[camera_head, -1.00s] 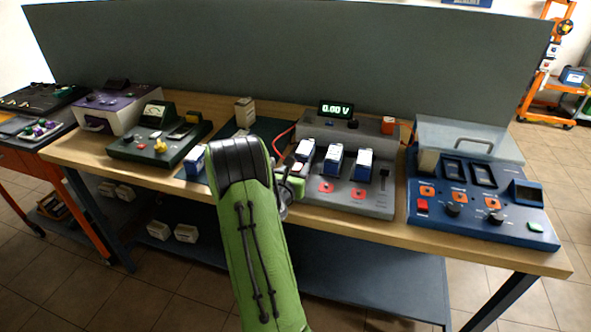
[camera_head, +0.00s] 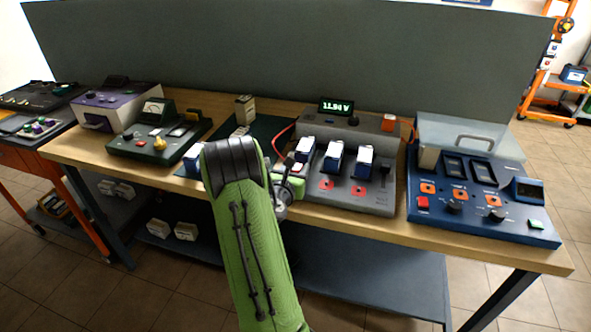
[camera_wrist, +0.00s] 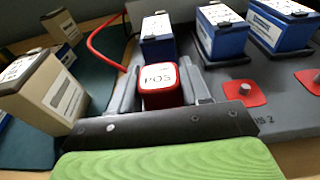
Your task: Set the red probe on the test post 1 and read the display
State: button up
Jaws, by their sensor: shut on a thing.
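The red probe (camera_wrist: 160,84), a block with a white "POS" label, is held between the fingers of my gripper (camera_wrist: 162,100) in the wrist view. A red cable (camera_wrist: 98,42) shows behind it. In the head view, my green arm hides most of the gripper, near the left end of the grey tester (camera_head: 352,195). Two red-based posts show there, the left one (camera_head: 327,184) and the right one (camera_head: 357,188); they also show in the wrist view. Any post under the probe is hidden. The display (camera_head: 337,106) is lit and appears to read 11.94 V.
Several blue batteries with white tops, one of them here (camera_head: 333,157), stand on the grey tester. A blue panel unit (camera_head: 480,222) is at right, and a dark green unit (camera_head: 150,148) at left. A beige battery (camera_wrist: 45,92) stands left of my gripper.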

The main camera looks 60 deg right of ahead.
jog(key=shift+f, duration=0.1)
jog(key=o, duration=0.8)
jog(key=b+v, duration=0.2)
jog(key=shift+a, duration=0.4)
jog(key=b+v, duration=0.3)
jog(key=v, duration=0.5)
jog(key=shift+b, duration=0.4)
jog(key=shift+a, duration=0.1)
